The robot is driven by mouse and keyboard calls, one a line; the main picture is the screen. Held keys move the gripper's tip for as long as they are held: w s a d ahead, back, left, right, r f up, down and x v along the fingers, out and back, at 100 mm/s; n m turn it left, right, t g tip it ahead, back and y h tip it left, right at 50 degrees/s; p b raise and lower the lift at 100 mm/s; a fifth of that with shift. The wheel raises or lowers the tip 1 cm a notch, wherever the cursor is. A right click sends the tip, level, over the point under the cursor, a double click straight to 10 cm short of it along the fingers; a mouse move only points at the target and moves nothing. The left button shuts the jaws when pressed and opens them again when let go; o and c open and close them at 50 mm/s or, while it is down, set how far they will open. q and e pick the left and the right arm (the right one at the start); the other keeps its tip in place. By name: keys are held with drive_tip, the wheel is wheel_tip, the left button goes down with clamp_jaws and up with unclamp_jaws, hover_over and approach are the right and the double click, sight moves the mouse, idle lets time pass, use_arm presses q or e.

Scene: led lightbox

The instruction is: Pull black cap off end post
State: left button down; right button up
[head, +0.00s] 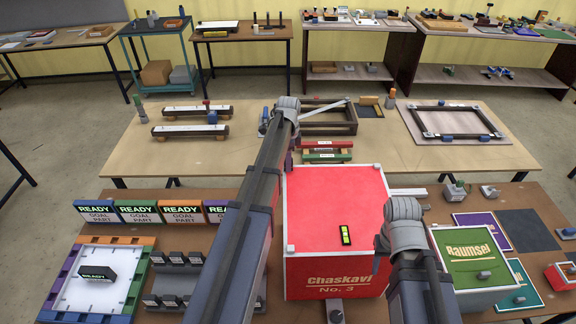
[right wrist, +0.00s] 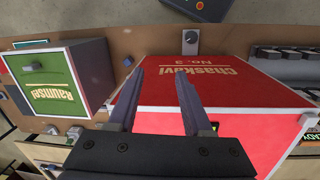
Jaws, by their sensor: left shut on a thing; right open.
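My left gripper (head: 290,160) is shut at the back left corner of the red box (head: 325,200) in the head view. What it holds is hidden by the gripper and arm. I cannot make out the black cap or the end post with certainty. A small black piece with yellow-green marks (head: 346,235) lies on top of the red box, apart from both grippers. My right gripper (head: 379,258) is open at the box's right side. In the right wrist view its two spread fingers (right wrist: 160,78) are over the red box, with nothing between them.
A green box (head: 468,258) stands right of the red box. Left are READY panels (head: 142,212), a white-centred tray (head: 98,278) and dark racks. The back table holds a dark frame (head: 458,122), long bars (head: 190,131) and red and green bars (head: 328,156).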

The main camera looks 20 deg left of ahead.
use_arm(q)
drive_tip(key=shift+r+p, duration=0.35)
drive_tip(key=shift+r, duration=0.15)
drive_tip(key=shift+r+p, duration=2.35)
wheel_tip(320, 180, up, 4)
drive_tip(key=p, duration=0.4)
drive_tip(key=shift+s+f, duration=0.1)
